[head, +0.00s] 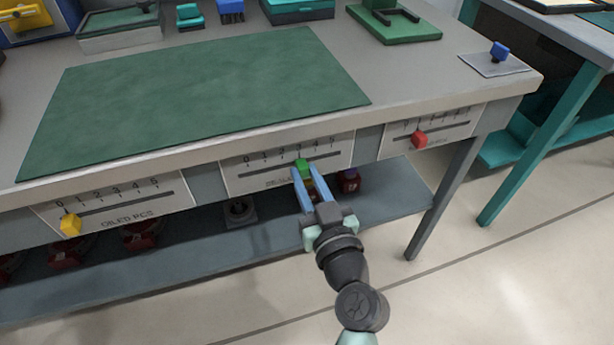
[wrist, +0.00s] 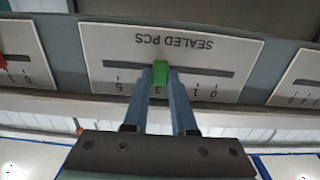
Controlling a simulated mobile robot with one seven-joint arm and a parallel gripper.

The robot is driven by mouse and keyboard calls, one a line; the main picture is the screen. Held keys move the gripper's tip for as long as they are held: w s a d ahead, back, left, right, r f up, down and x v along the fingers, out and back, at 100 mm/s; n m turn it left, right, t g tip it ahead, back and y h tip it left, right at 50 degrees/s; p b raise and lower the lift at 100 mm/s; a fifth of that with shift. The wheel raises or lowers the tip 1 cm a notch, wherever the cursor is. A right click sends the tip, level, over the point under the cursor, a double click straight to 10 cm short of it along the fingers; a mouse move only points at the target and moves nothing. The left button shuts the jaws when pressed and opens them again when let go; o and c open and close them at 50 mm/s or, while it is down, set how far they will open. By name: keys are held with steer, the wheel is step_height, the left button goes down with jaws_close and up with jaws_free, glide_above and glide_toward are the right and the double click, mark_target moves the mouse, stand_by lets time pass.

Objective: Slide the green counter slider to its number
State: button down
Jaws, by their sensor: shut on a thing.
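The green counter slider (head: 302,165) sits on the slot of the middle counter panel (head: 236,178), which has a scale from 0 to 5. It stands at about the 3 mark. In the wrist view, which is upside down, the green slider (wrist: 160,70) is in line with the 3 on the panel lettered SEALED PCS (wrist: 110,45). My gripper (head: 303,171) is shut on the slider, with one blue finger on each side. In the wrist view, my gripper's fingers (wrist: 163,80) hide the 2 and the 4.
A yellow slider (head: 70,225) is at 0 on the left panel (head: 180,200); a red slider (head: 419,139) is on the right panel (head: 468,124). The bench edge (head: 210,150) overhangs the panels. A lower shelf (head: 260,235) holds dark red items. The floor in front is clear.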

stand_by(0.4)
steer(key=s+a, duration=0.1)
steer(key=a, duration=0.1)
steer(key=a+p, duration=0.1)
steer(key=a, duration=0.2)
steer(key=s+a, duration=0.1)
steer(key=a, duration=0.2)
steer(key=shift+s+a+p, duration=0.1)
steer(key=shift+s+p, duration=0.2)
steer(key=shift+s, duration=0.05)
steer(key=shift+s+a+f, duration=0.1)
steer(key=shift+s+a, duration=0.05)
steer(key=shift+a, duration=0.35)
steer(key=c, duration=0.7)
jaws_free()
steer(key=shift+d, duration=0.1)
steer(key=shift+s+d, duration=0.15)
steer(key=shift+s, duration=0.35)
steer(key=shift+b+v, duration=1.8)
steer(key=shift+v, duration=4.2)
